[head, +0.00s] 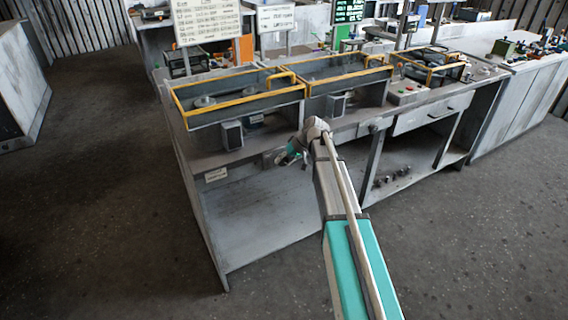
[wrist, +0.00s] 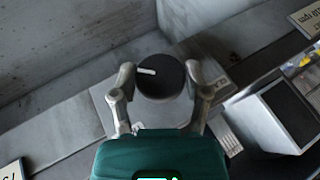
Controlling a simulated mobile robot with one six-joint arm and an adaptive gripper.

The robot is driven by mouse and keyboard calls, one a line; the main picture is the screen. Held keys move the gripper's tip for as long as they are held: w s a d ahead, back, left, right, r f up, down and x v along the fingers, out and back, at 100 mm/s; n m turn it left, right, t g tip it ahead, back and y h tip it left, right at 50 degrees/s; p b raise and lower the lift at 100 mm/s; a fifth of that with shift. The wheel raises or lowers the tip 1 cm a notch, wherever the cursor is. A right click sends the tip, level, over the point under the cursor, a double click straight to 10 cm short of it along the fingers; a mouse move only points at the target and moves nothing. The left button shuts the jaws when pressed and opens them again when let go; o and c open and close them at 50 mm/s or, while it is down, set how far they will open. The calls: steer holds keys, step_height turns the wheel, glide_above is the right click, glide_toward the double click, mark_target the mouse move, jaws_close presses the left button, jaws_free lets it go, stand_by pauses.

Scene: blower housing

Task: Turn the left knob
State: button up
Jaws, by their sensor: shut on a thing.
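The left knob (wrist: 165,84) is round and black with a white pointer mark, seen in the wrist view on a grey square plate (wrist: 108,107). The mark points to the left in that picture. My gripper (wrist: 160,72) has one finger on each side of the knob and is shut on it. In the head view, my gripper (head: 289,156) is at the front edge of the workbench (head: 235,158); the knob cannot be made out there.
Two yellow-railed trays (head: 240,97) (head: 345,84) stand on the bench top above my arm. A grey box with a dark front (wrist: 287,116) is right of the knob in the wrist view. The bench's lower shelf (head: 255,215) is mostly bare.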

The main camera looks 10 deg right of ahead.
steer(key=y+b, duration=0.3)
steer(key=shift+d+f+m+g, duration=0.1)
steer(key=shift+f+m+g, duration=0.2)
steer(key=shift+m+g, duration=0.1)
steer(key=shift+r+y+b, duration=0.15)
steer(key=shift+y+b, duration=0.75)
steer(key=o, duration=1.1)
steer(key=shift+o, duration=0.2)
steer(key=shift+r+h+p, duration=0.25)
steer(key=shift+h+p, duration=0.15)
steer(key=shift+p, duration=0.3)
